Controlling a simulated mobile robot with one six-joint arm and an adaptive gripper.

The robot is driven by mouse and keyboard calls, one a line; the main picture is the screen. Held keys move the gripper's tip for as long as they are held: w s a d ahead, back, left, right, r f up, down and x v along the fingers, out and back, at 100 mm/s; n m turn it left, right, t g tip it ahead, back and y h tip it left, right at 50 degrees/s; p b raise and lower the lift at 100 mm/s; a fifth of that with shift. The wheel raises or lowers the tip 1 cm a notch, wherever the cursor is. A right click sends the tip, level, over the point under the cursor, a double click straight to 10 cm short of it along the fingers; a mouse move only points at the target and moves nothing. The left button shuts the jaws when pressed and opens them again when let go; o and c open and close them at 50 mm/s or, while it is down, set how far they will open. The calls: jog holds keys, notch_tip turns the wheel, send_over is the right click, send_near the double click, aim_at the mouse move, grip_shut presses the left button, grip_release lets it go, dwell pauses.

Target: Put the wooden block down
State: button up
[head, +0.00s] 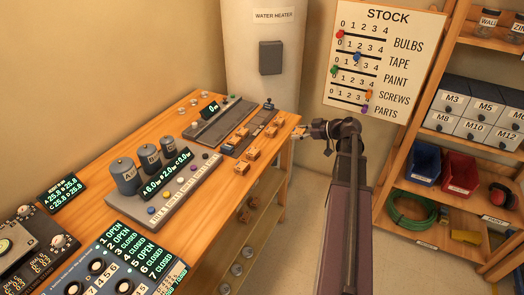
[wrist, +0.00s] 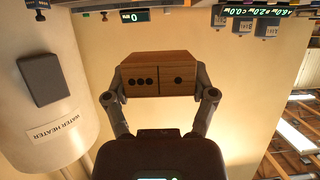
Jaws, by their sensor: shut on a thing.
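In the head view my gripper (head: 304,131) is at the right end of the wooden workbench (head: 98,203), and the block there is too small and covered to make out well. I cannot tell how high the block is above the bench.
Several similar wooden blocks (head: 253,153) lie by dark strips at the bench's right end. A grey weight station (head: 185,192) stands to their left. The water heater (head: 262,40) is behind. Shelves (head: 455,211) with bins stand at right. Bare bench lies along the front edge.

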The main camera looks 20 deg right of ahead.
notch_tip(320, 180, down, 7)
jog(key=b, duration=0.5)
jog(key=shift+a+r, duration=0.2)
jog(key=shift+a, duration=0.1)
jog(key=w+a, duration=0.2)
jog(key=w, duration=0.2)
jog(key=w+a+b, duration=0.1)
jog(key=w+a, duration=0.1)
jog(key=w, duration=0.2)
jog(key=w+a+f, duration=0.1)
jog(key=w+a, duration=0.1)
jog(key=w, duration=0.2)
jog(key=shift+f, duration=0.1)
jog(key=shift+b, duration=0.3)
jog(key=shift+w+a, duration=0.15)
jog(key=shift+w, duration=0.2)
jog(key=shift+w+a+f, duration=0.1)
jog(key=shift+w+a, duration=0.15)
jog(key=shift+w, duration=0.25)
jog(key=shift+w+a+f, duration=0.1)
jog(key=shift+w+a, duration=0.15)
jog(key=shift+w, duration=0.2)
jog(key=shift+s+f+b, duration=0.15)
jog(key=shift+f+b, duration=0.45)
jog(key=shift+b, duration=0.15)
jog(key=shift+f+b, duration=0.9)
jog(key=shift+b, duration=0.05)
